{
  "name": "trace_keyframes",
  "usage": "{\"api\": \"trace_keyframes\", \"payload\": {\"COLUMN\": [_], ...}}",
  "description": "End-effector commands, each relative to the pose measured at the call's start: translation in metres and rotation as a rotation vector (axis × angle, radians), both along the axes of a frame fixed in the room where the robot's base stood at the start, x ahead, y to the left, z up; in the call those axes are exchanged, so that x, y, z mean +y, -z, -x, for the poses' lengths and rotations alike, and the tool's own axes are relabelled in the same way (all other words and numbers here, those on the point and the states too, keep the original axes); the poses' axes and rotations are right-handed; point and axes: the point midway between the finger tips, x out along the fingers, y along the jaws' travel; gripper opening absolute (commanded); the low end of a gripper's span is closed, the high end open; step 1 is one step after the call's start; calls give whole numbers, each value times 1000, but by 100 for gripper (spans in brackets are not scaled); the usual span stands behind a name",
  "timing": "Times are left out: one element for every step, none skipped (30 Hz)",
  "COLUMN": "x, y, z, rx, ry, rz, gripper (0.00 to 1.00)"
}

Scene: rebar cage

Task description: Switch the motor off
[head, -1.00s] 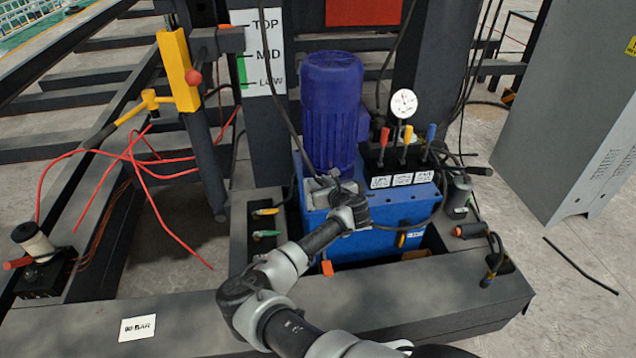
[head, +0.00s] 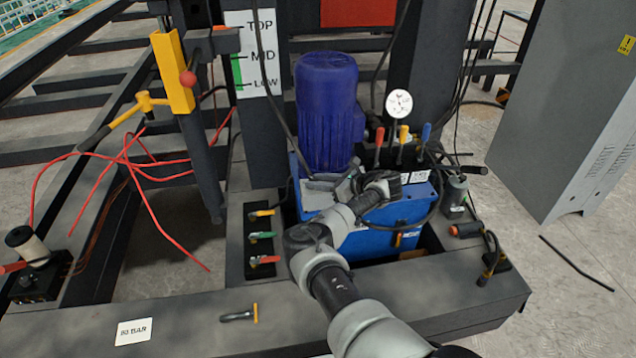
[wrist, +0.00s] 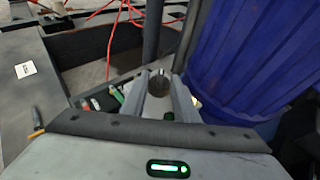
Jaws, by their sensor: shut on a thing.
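The blue motor (head: 327,105) stands upright on the blue power unit (head: 385,240); its ribbed side also fills the right of the wrist view (wrist: 250,60). My gripper (head: 328,186) is low beside the motor's base, over the top of the unit. In the wrist view its two fingers (wrist: 168,95) are closed around a small round grey part (wrist: 159,80). Its lower side is hidden, and I cannot tell for certain whether it is the motor switch. A small green spot shows between the fingers.
Red, yellow and blue levers (head: 403,143) and a gauge (head: 398,103) stand right of the motor. Several small valve handles (head: 262,237) are at the left. A black-and-yellow tool (head: 240,314) lies on the front beam. A grey cabinet (head: 570,110) stands at the right.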

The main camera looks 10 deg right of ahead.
Motion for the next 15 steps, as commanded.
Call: {"api": "trace_keyframes", "payload": {"x": [0,0,0,0,0,0,0,0,0,0,0,1,1,0,0], "y": [3,4,4,4,4,4,4,4,4,4,4,4,4,4,4], "z": [1,1,1,1,1,1,1,1,1,1,1,1,1,1,1], "rx": [6,6,6,7,7,7,7,7,7,7,7,7,7,7,6], "ry": [-3,-5,-5,-6,-6,-6,-6,-6,-6,-5,-5,-6,-6,-6,-5], "rz": [3,3,3,3,3,3,3,3,3,4,4,4,4,4,4], "gripper": [5,5,5,5,5,5,5,5,5,5,5,30,36,41,45]}}
